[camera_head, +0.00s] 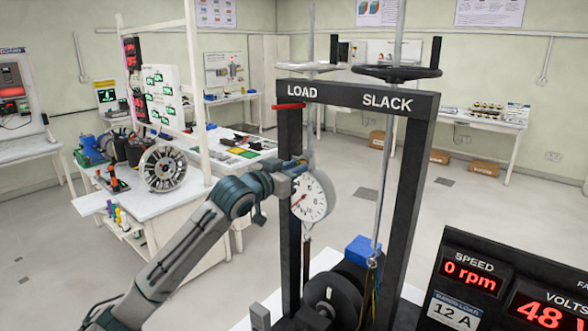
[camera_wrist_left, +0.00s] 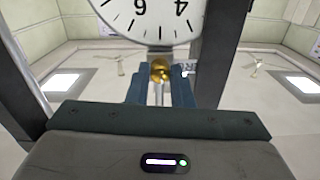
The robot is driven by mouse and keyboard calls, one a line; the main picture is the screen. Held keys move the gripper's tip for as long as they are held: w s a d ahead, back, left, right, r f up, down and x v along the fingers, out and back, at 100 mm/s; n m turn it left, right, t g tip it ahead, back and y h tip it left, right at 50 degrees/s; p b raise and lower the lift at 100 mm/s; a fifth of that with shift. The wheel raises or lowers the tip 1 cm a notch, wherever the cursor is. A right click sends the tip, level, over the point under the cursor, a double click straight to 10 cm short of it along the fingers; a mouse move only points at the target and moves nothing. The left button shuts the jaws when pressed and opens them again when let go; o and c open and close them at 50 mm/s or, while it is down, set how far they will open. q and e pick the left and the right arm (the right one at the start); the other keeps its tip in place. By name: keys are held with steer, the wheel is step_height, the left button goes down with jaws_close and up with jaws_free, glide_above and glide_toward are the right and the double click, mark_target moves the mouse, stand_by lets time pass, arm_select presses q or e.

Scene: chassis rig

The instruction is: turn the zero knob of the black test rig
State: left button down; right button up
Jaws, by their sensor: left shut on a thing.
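The black test rig (camera_head: 400,190) stands at centre right, with a crossbar marked LOAD and SLACK. A round white dial gauge (camera_head: 315,198) with a red needle hangs in its frame at the left post. The dial's lower part also shows at the top of the left wrist view (camera_wrist_left: 150,18). The small brass zero knob (camera_wrist_left: 160,68) is just below the dial rim in that view. My left gripper (camera_wrist_left: 160,88) is shut on the knob. In the head view the left gripper (camera_head: 294,170) is beside the dial, and the knob is hidden there. My right gripper is out of view.
Handwheels (camera_head: 397,72) top the rig. A blue block (camera_head: 360,250) and a dark drum (camera_head: 333,297) sit low in it. A panel reading 0 rpm and 48 volts (camera_head: 510,285) fills the lower right. A white bench (camera_head: 180,210) with equipment stands at left behind my arm.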

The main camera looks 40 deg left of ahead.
arm_select(q)
steer(key=c, duration=1.3)
jaws_free()
steer(key=shift+s, duration=0.1)
steer(key=shift+s+a+b, duration=0.2)
steer(key=shift+s+b, duration=2.45)
steer(key=shift+b, duration=1.4)
steer(key=shift+s+a+b, duration=0.2)
steer(key=shift+s+b, duration=2.45)
steer(key=shift+b, duration=1.35)
steer(key=shift+f, duration=0.1)
